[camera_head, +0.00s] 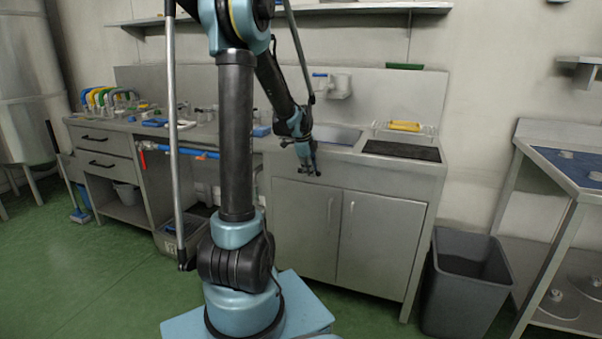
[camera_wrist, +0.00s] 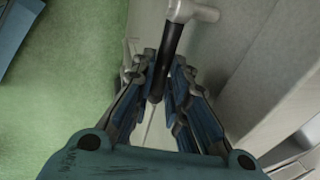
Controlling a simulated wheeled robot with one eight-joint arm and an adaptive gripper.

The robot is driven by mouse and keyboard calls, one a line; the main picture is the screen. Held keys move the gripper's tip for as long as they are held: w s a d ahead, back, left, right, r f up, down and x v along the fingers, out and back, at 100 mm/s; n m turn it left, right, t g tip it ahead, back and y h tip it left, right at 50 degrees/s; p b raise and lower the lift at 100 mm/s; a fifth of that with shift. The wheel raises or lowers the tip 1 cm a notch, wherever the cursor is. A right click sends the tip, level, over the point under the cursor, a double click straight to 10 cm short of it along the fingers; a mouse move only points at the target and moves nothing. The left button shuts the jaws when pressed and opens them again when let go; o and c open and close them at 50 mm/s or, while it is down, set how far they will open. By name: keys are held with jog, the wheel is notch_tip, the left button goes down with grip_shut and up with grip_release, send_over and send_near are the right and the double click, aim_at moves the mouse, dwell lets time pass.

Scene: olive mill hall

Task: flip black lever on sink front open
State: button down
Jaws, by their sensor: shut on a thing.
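My gripper (camera_head: 310,168) is at the front of the sink unit, just below the rim beside the sink basin (camera_head: 337,135) and above the cabinet doors. In the wrist view the black lever (camera_wrist: 170,42) runs down from a light grey pivot fitting (camera_wrist: 190,10) at the top. My gripper (camera_wrist: 160,78) is shut on the lever, with one blue-and-grey finger on each side. The lever's lower end lies between the fingers. In the head view I cannot make out the lever apart from the dark gripper.
A yellow item (camera_head: 405,126) sits on a rack behind a black drain mat (camera_head: 402,151). A grey bin (camera_head: 466,282) stands right of the cabinet (camera_head: 375,235). A steel table (camera_head: 560,165) is at far right. Green floor at the left front is mostly clear.

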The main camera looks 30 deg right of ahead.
jog(key=shift+r, duration=0.1)
jog(key=c, duration=1.6)
grip_release()
jog(key=shift+c, duration=0.2)
jog(key=w+v, duration=0.1)
jog(key=v, duration=1)
jog(key=shift+s+a+r, duration=0.25)
jog(key=shift+s+r, duration=0.15)
jog(key=shift+s, duration=0.1)
